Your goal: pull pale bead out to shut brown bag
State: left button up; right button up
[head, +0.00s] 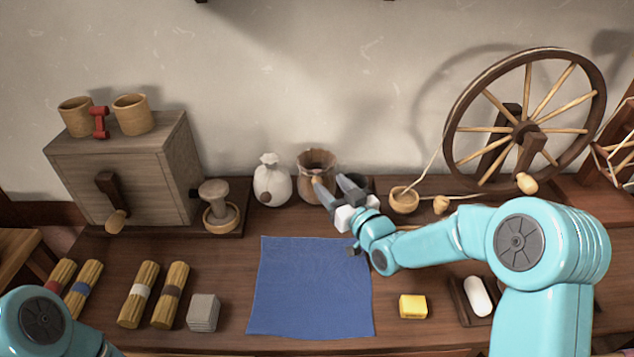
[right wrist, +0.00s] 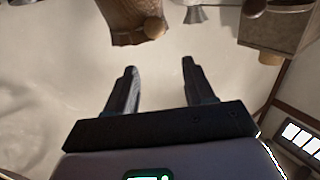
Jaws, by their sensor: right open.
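The brown bag (head: 317,162) stands at the back of the table against the wall, its mouth gathered open at the top. The pale bead (head: 316,181) sits on its front side. In the right wrist view the bag (right wrist: 125,18) is at the top, with the bead (right wrist: 154,28) at its edge. My right gripper (head: 331,184) is open just in front of the bag. In the wrist view its fingers (right wrist: 159,68) are empty, and the bead lies beyond the tips, between their lines. Only part of my left arm shows; its gripper is out of view.
A tied white bag (head: 271,182) stands left of the brown bag. A dark container (head: 355,184) is partly hidden behind my right gripper. A small wooden bowl (head: 404,200) and a spinning wheel (head: 525,130) are to the right. A blue cloth (head: 310,288) lies in front.

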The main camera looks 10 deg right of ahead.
jog(key=w+f, duration=0.1)
jog(key=w, duration=0.1)
jog(key=w+a+f, duration=0.1)
jog(key=w, duration=0.1)
jog(key=w+a+f, duration=0.1)
jog(key=w, duration=0.2)
jog(key=shift+w+a+f, duration=0.1)
jog(key=shift+a+f, duration=0.05)
jog(key=shift+f, duration=0.15)
jog(key=shift+c, duration=0.3)
jog(key=shift+b, duration=0.3)
grip_shut()
